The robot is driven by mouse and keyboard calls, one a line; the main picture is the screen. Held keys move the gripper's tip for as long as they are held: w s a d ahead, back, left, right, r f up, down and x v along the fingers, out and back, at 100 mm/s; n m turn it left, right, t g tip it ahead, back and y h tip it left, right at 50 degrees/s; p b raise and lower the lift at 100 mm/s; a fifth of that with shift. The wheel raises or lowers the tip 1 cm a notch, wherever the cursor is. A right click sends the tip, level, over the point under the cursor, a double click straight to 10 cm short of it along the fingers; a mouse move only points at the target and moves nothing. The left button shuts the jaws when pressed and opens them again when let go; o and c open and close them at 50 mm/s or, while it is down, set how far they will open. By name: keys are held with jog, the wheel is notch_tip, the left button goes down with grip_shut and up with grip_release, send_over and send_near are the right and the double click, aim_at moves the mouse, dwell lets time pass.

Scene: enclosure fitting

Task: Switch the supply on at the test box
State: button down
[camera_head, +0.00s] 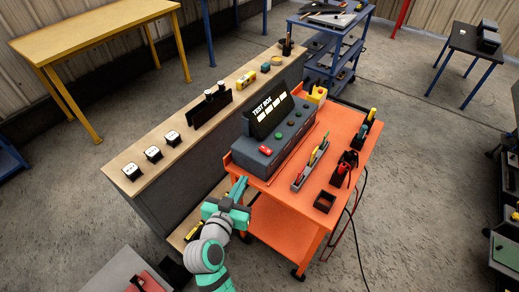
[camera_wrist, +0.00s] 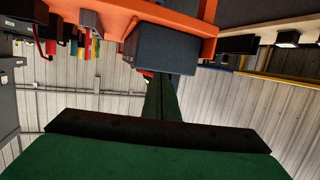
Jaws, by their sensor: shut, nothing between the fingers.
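The test box (camera_head: 257,158) is a dark grey case on the orange cart, with a lit sloped panel reading "TEST BOX". A red switch (camera_head: 265,151) sits at the near left end of its top, with several round buttons and knobs along the top. My gripper (camera_head: 241,186) is shut and empty, just in front of the box's near left end, lower than the switch. A gap between the fingers and the box cannot be judged. In the wrist view, which looks upside down, the shut fingers (camera_wrist: 162,98) point towards a dark box (camera_wrist: 165,50), apparently the test box.
The orange cart (camera_head: 347,138) also carries a rack of tools (camera_head: 311,165), red-handled pliers (camera_head: 343,170), a small open bin (camera_head: 325,203) and a yellow item (camera_head: 317,95). A long wooden bench (camera_head: 180,118) with sockets stands behind it. A dark cable hangs at the cart's right.

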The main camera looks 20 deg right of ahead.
notch_tip(320, 180, up, 9)
jog(key=w+d+m+g+h, duration=0.2)
jog(key=m+h, duration=0.1)
jog(key=m, duration=0.2)
jog(key=shift+w+m+g, duration=0.3)
jog(key=shift+w, duration=0.05)
send_over(259, 157)
jog(key=s, duration=0.1)
jog(key=shift+d+f, duration=0.2)
jog(key=shift+f, duration=0.85)
jog(key=f, duration=0.3)
jog(key=shift+w, duration=0.4)
jog(key=shift+a+f, duration=0.1)
jog(key=shift+f, duration=0.45)
jog(key=shift+w+a, duration=0.1)
